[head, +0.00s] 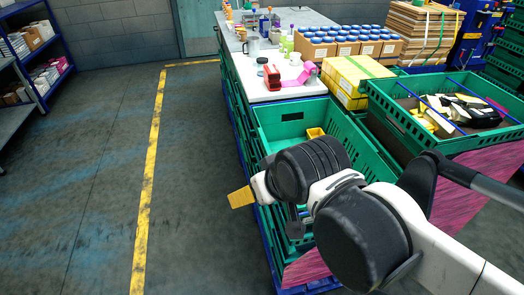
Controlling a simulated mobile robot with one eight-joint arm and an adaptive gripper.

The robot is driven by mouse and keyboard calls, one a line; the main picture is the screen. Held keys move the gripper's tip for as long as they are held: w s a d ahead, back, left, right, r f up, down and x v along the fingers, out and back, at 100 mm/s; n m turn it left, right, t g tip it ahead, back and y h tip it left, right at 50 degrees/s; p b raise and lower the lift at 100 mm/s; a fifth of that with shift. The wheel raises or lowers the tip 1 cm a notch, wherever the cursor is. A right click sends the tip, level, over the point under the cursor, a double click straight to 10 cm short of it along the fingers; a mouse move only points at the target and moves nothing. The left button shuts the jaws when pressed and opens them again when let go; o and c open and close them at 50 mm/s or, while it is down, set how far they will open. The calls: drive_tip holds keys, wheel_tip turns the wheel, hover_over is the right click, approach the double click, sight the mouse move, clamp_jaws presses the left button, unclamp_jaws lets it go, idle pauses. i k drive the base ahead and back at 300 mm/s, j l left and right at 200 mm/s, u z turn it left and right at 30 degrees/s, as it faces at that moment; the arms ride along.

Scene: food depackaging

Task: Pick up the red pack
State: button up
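I cannot make out a red pack for certain in the head view. A small red object (272,77) stands on the white worktop beside a pink strip or roll; it looks more like a tape dispenser than a pack. My arm reaches in from the lower right over the near green crate (290,112). A small dark part at its end (295,229), perhaps my gripper, points down into the crate. My arm hides most of the crate's inside, and my fingertips cannot be made out. A flat yellow piece (240,198) shows at the left of my wrist; whether it is held is unclear.
A small yellow item (315,132) shows in the near crate. A second green crate (400,112) at the right holds packaging and dark items. Yellow boxes (352,72) and a carton of blue-lidded jars (340,45) stand behind. The floor at the left is clear.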

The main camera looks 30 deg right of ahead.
sight(271, 71)
drive_tip(key=i+j+z, duration=0.25)
drive_tip(key=j, duration=0.15)
drive_tip(key=j+z, duration=0.25)
drive_tip(key=i+j+z, duration=0.3)
drive_tip(key=i+z, duration=0.2)
drive_tip(key=i+j+z, duration=0.7)
drive_tip(key=j+z, duration=0.25)
